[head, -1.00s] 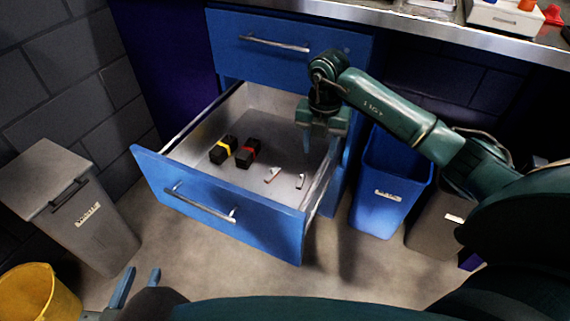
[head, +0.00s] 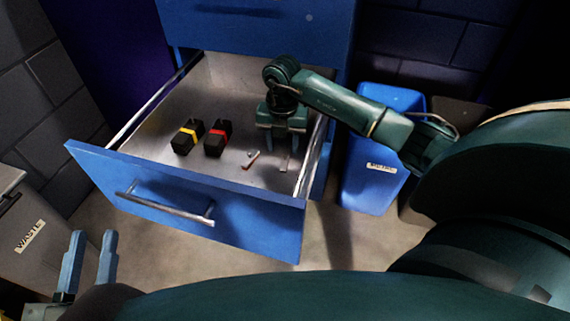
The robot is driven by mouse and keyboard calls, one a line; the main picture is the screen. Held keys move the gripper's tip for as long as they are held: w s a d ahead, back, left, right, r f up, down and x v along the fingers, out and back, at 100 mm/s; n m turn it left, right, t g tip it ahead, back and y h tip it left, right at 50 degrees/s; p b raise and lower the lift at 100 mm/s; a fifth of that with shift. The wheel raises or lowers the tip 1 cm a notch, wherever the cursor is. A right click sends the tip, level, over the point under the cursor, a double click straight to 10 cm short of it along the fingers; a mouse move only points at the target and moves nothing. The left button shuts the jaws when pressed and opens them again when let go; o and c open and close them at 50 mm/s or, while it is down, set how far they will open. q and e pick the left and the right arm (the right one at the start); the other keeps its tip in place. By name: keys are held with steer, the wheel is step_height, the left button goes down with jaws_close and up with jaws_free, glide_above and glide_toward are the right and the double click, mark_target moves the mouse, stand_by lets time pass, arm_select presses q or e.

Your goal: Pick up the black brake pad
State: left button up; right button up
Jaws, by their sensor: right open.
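Two small slim pieces lie on the floor of the open drawer (head: 215,222), near its front right. One is pale with red (head: 250,160). The other, the likely black brake pad (head: 284,162), looks dark and pale and lies just below my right gripper; its colour is hard to tell at this size. My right gripper (head: 282,147) is open and points down inside the drawer, above this piece, with nothing visible between its fingers. My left gripper (head: 91,258) is open and empty at the lower left, outside the drawer and in front of it.
Two black blocks lie left in the drawer, one with a yellow band (head: 188,136), one with a red band (head: 218,138). The drawer's right wall is close to my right gripper. A blue bin (head: 372,190) stands right of the drawer, a grey waste bin (head: 25,235) at left.

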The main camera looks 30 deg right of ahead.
mark_target(285, 153)
steer(key=f+b, duration=0.1)
steer(key=f, duration=0.2)
steer(key=f+b, duration=0.1)
steer(key=shift+d+f+b, duration=0.35)
steer(key=shift+d+f, duration=0.05)
steer(key=shift+f, duration=0.2)
arm_select(q)
steer(key=r+m+h, duration=0.1)
steer(key=w+r+m+t+h, duration=0.1)
steer(key=r, duration=0.1)
steer(key=shift+a+r+h, duration=0.15)
steer(key=shift+r+h, duration=0.15)
arm_select(e)
jaws_close()
